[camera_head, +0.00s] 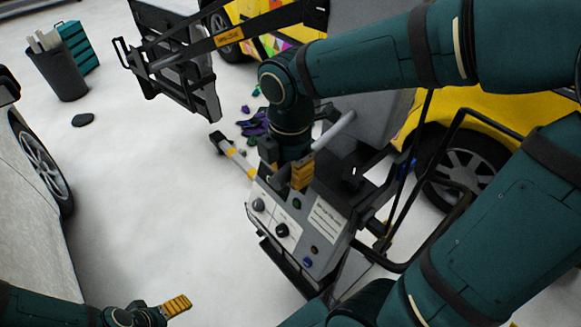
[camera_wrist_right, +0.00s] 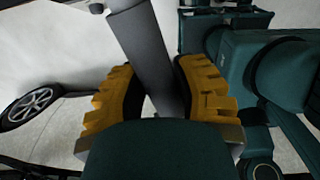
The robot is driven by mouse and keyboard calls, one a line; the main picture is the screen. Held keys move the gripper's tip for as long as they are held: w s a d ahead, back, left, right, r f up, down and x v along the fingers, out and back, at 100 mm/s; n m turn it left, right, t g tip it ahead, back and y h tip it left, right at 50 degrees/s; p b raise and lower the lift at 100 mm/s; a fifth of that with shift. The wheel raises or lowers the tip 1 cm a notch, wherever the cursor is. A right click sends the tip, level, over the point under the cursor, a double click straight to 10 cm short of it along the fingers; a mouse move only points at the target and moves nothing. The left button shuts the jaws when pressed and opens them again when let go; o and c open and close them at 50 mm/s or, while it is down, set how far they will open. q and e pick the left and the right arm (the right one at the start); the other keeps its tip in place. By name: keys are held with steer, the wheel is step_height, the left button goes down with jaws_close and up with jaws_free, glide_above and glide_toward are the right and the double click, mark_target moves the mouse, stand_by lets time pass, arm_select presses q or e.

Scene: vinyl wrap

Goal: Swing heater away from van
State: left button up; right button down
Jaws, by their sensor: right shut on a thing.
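The heater (camera_head: 178,62) is a dark upright panel on a boom (camera_head: 235,38) at the upper left in the head view. The yellow van (camera_head: 455,120) is at the right, partly hidden behind my right arm and the heater's stand. My right gripper (camera_head: 298,172) is shut on a grey bar (camera_head: 338,132) above the control box (camera_head: 300,225). In the right wrist view, the grey bar (camera_wrist_right: 150,50) runs between the yellow finger pads of my right gripper (camera_wrist_right: 160,95). My left gripper (camera_head: 172,306) is at the lower left edge; only one yellow pad shows clearly, away from the heater.
A light-coloured car (camera_head: 35,190) stands at the left edge. A dark bin (camera_head: 58,72) and teal drawers (camera_head: 80,48) are at the upper left. Dark and purple scraps (camera_head: 255,125) lie on the floor near the stand. The white floor between car and stand is mostly clear.

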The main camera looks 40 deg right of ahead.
steer(key=shift+s+a, duration=0.1)
steer(key=shift+s, duration=0.35)
stand_by(0.3)
steer(key=shift+s, duration=0.4)
stand_by(0.4)
